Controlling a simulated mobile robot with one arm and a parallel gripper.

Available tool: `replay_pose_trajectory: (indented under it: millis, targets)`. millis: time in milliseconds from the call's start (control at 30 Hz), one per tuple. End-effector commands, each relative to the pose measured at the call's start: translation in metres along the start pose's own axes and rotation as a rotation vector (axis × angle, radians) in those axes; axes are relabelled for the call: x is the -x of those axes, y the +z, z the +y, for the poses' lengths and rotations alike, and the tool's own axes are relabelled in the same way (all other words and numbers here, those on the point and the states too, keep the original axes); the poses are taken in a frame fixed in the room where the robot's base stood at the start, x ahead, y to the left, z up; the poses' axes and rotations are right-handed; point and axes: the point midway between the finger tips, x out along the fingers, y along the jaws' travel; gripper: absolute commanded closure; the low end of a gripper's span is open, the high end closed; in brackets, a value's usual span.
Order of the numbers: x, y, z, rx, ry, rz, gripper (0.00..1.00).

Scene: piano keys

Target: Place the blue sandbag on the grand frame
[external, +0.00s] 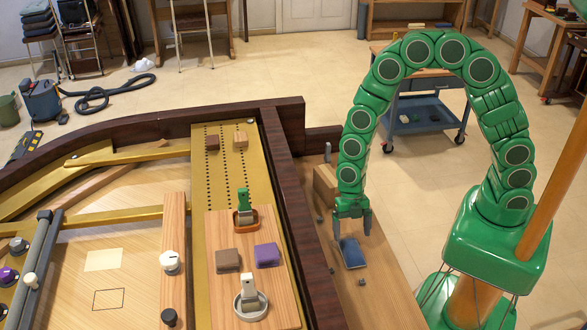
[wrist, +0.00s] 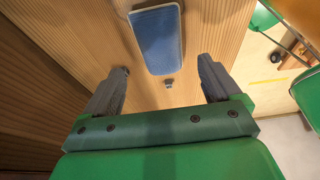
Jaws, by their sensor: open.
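The blue sandbag (external: 353,252) lies on a narrow wooden ledge (external: 373,299) along the right outer side of the piano. In the wrist view the blue sandbag (wrist: 158,40) lies ahead of the fingertips, between their lines. My gripper (external: 352,220) points down just above and behind the sandbag, open and empty. In the wrist view my gripper (wrist: 162,80) shows two grey fingers spread wide. The grand frame (external: 228,165) is the gold plate with rows of dark holes inside the piano, left of the dark rim.
The dark piano rim (external: 292,190) stands between ledge and frame. A wooden board (external: 240,300) on the frame bears a brown bag (external: 228,260), a purple bag (external: 267,255) and two handled tools. Two small blocks (external: 212,142) sit farther back. A wooden box (external: 326,184) stands behind my gripper.

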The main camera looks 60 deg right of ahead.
Motion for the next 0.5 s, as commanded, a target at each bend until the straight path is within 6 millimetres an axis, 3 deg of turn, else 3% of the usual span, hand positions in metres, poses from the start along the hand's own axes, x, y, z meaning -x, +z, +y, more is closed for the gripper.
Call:
replay_pose_trajectory:
  millis: [300, 500]
  targets:
    - [0.042, 0.000, 0.001, 0.000, 0.003, -0.002, 0.09]
    - [0.058, 0.000, 0.000, -0.001, -0.001, 0.001, 0.09]
